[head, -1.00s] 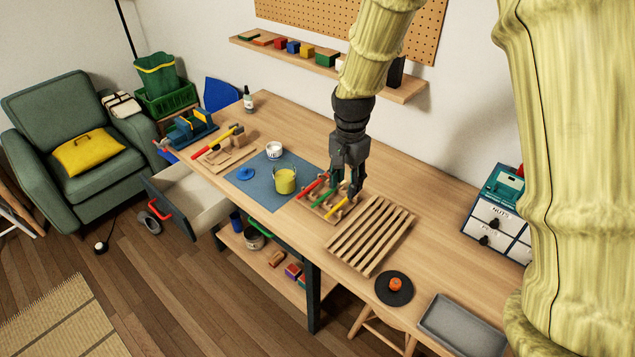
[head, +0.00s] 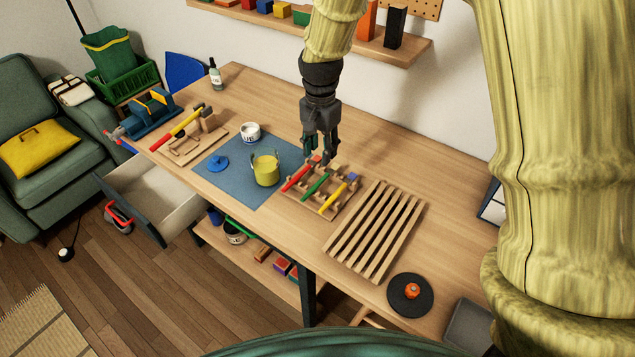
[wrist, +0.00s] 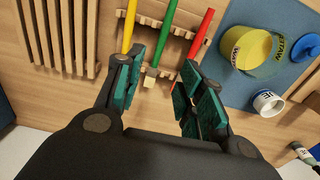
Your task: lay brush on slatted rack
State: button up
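Three brushes lie side by side on a notched wooden holder: a red-handled one (head: 297,178), a green-handled one (head: 316,187) and a yellow-handled one (head: 334,199). The slatted wooden rack (head: 352,247) lies just right of them, bare on top. My gripper (head: 320,160) points down near the back ends of the brushes. In the wrist view my gripper (wrist: 156,90) is open, its fingers apart with nothing held. The green brush (wrist: 177,32) runs toward the gap between them. The left finger hides the yellow brush's (wrist: 131,22) end; the right finger is close to the red brush (wrist: 203,35).
Left of the holder, a yellow pot (head: 265,172), a white tin (head: 251,131) and a blue lid (head: 218,163) sit on a blue mat (head: 232,191). A black disc (head: 398,301) with an orange item is right of the rack. A wall shelf (head: 400,55) hangs behind.

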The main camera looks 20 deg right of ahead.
aim_at(319, 181)
notch_tip(319, 181, down, 4)
jog(key=shift+f+p, duration=0.2)
jog(key=shift+p, duration=0.4)
jog(key=shift+s+f, duration=0.15)
jog(key=shift+f, duration=0.5)
jog(key=shift+a+f+p, duration=0.15)
jog(key=shift+f+p, duration=1.1)
jog(key=shift+f, duration=1.15)
grip_shut()
